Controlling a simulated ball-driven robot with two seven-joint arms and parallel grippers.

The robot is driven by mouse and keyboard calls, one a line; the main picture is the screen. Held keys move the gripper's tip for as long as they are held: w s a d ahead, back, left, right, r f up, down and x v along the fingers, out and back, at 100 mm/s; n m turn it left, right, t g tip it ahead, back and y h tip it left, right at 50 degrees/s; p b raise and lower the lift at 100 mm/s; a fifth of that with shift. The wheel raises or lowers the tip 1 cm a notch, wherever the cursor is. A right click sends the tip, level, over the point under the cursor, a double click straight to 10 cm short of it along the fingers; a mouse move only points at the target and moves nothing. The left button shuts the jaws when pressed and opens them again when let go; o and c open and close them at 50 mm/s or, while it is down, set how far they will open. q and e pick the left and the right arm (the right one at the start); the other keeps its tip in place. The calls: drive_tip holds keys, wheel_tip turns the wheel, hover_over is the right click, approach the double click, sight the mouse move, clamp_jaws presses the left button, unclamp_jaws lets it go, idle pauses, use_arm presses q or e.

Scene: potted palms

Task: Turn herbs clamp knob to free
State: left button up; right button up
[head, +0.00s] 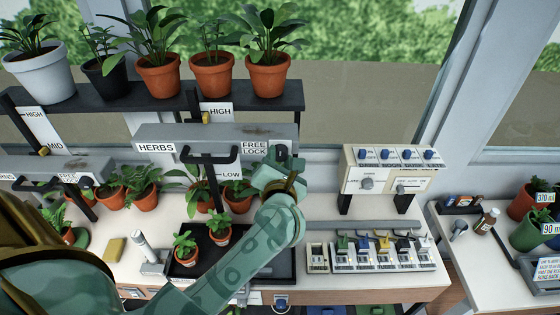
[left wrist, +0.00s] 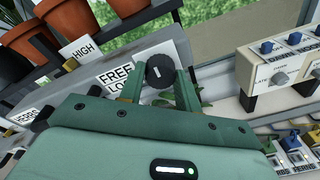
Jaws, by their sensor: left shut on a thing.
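The herbs clamp is a grey bar (head: 180,134) with a HERBS label (head: 156,148) and a FREE/LOCK label (head: 254,147) at its right end. It also shows in the left wrist view (left wrist: 175,47). The clamp knob is a round black disc (left wrist: 160,70) with a short pale mark, just right of the FREE/LOCK label. My left gripper (head: 284,158) reaches the bar's right end and is shut on the knob, one finger on each side of it in the left wrist view (left wrist: 161,82). In the head view my gripper mostly hides the knob. My right gripper is not in view.
A shelf (head: 120,96) of potted plants is behind and above the bar. A black tray (head: 190,267) with small potted plants sits below. A control box (head: 390,170) stands to the right, with a row of coloured switches (head: 370,255) in front.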

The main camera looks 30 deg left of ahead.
use_arm(q)
drive_tip(key=shift+r, duration=0.15)
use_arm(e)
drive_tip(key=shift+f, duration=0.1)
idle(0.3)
use_arm(q)
drive_tip(key=o, duration=0.7)
drive_tip(key=shift+o, duration=1.4)
drive_tip(key=shift+w, duration=0.1)
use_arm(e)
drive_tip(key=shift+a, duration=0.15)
use_arm(q)
drive_tip(key=shift+d, duration=0.1)
